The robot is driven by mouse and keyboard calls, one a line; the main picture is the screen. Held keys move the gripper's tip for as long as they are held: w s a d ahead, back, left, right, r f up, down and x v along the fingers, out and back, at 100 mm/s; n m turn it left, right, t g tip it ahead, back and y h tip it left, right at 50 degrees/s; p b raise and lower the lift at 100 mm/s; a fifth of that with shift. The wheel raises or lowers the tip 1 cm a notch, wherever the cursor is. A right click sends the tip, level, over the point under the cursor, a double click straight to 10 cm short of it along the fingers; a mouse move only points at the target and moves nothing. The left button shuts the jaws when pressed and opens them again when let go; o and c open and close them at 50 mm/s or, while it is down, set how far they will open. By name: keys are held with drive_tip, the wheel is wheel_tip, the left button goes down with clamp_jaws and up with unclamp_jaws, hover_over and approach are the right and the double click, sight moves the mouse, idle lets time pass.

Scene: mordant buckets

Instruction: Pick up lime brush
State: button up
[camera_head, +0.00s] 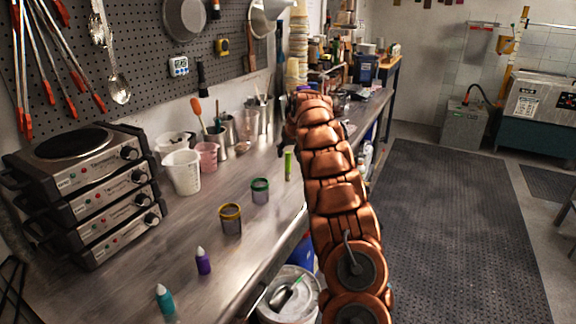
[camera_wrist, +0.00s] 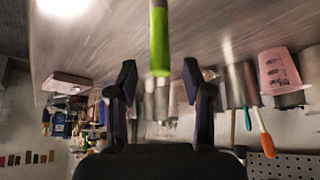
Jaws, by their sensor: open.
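The lime brush (camera_head: 288,165) shows in the head view as a short bright green upright stick on the metal bench, just left of my arm. In the wrist view the lime brush (camera_wrist: 160,42) is at top centre, lined up with the gap between my fingers and beyond their tips. My gripper (camera_wrist: 159,72) is open with nothing between its fingers. In the head view my gripper (camera_head: 287,137) is small, dark and partly hidden behind my copper arm, close to the brush. I cannot see any contact with it.
A green-rimmed jar (camera_head: 260,191) and a yellow-rimmed jar (camera_head: 231,219) stand nearer on the bench. A white beaker (camera_head: 183,172), a pink beaker (camera_head: 207,155) and metal cups with tools line the wall side. A bucket (camera_head: 290,293) stands below the bench edge.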

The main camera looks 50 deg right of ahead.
drive_tip(key=shift+x, duration=0.8)
clamp_jaws()
